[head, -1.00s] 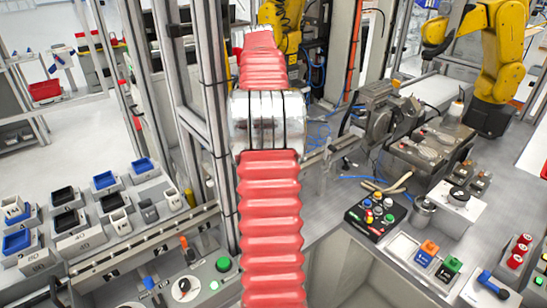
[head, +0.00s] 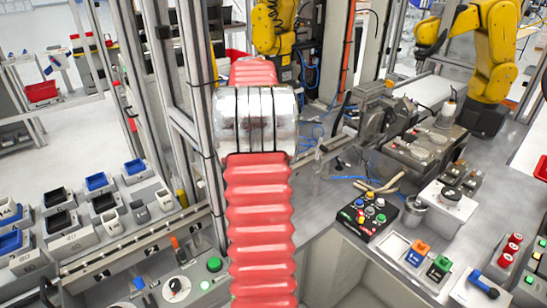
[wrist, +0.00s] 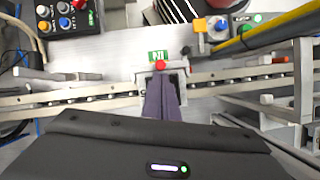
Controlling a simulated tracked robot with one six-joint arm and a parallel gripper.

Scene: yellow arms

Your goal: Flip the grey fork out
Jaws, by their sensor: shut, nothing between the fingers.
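In the wrist view, my gripper (wrist: 162,82) shows as two dark grey-purple fingers close together, with nothing seen between them. Its tips lie over a small light-grey U-shaped bracket (wrist: 182,71) on the roller rail, probably the grey fork. A red knob (wrist: 160,65) shows just past the fingertips, and a green sign (wrist: 157,56) lies beyond it. The fingers cover part of the bracket, so I cannot tell whether they touch it. In the head view, my red bellows arm hides the gripper and the bracket.
The roller rail (wrist: 225,84) runs across the wrist view. A yellow bar (wrist: 280,25) slants close on the right. In the head view, a black button box (head: 368,217) stands on the bench right of my arm, and numbered bins (head: 65,220) stand at left.

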